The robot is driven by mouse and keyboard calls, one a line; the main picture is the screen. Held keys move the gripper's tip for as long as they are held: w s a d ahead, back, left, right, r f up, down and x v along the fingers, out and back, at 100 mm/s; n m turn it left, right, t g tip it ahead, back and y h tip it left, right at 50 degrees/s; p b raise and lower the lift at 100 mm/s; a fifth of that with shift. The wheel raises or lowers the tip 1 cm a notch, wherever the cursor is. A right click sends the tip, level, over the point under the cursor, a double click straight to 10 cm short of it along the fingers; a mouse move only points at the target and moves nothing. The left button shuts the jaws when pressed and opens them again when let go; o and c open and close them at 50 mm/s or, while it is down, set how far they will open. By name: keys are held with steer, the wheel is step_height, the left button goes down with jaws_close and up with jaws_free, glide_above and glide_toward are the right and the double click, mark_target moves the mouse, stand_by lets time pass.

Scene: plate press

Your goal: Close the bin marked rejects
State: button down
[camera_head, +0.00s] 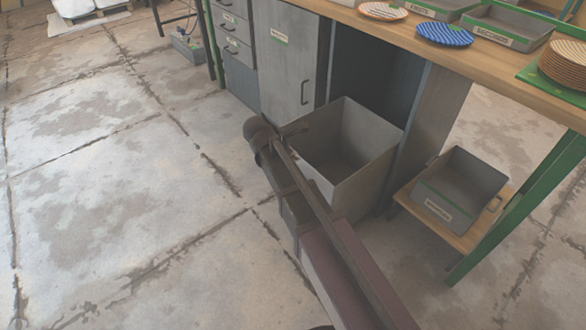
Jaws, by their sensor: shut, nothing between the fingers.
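A grey open-topped bin (362,135) stands pulled out from under the wooden bench, beside a cabinet door. Its inside looks empty. My arm crosses in front of its near left side, so part of that face is hidden and I see no readable label on it. My gripper (297,130) is small and dark at the far end of my arm, by the bin's left rim. It is shut with nothing in it. I cannot tell whether it touches the bin.
A grey cabinet door (291,70) with a handle and drawers (232,40) are left of the bin. A small labelled tray (468,180) sits on a low wooden shelf at right, near a green bench leg (520,205). Plates and trays stand on the bench. Floor at left is clear.

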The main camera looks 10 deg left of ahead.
steer(key=a+f+n+t+b, duration=0.1)
steer(key=a+f+n+b, duration=0.1)
steer(key=a, duration=0.7)
steer(key=s+n+b, duration=0.1)
steer(key=n, duration=0.1)
steer(key=shift+a+f+n+t, duration=0.15)
steer(key=shift+f+n+t, duration=0.15)
steer(key=shift+n+t, duration=0.1)
steer(key=b, duration=0.7)
glide_toward(298, 163)
steer(key=x, duration=0.4)
steer(key=shift+w+f, duration=0.2)
steer(key=shift+w+d, duration=0.5)
steer(key=shift+w, duration=0.05)
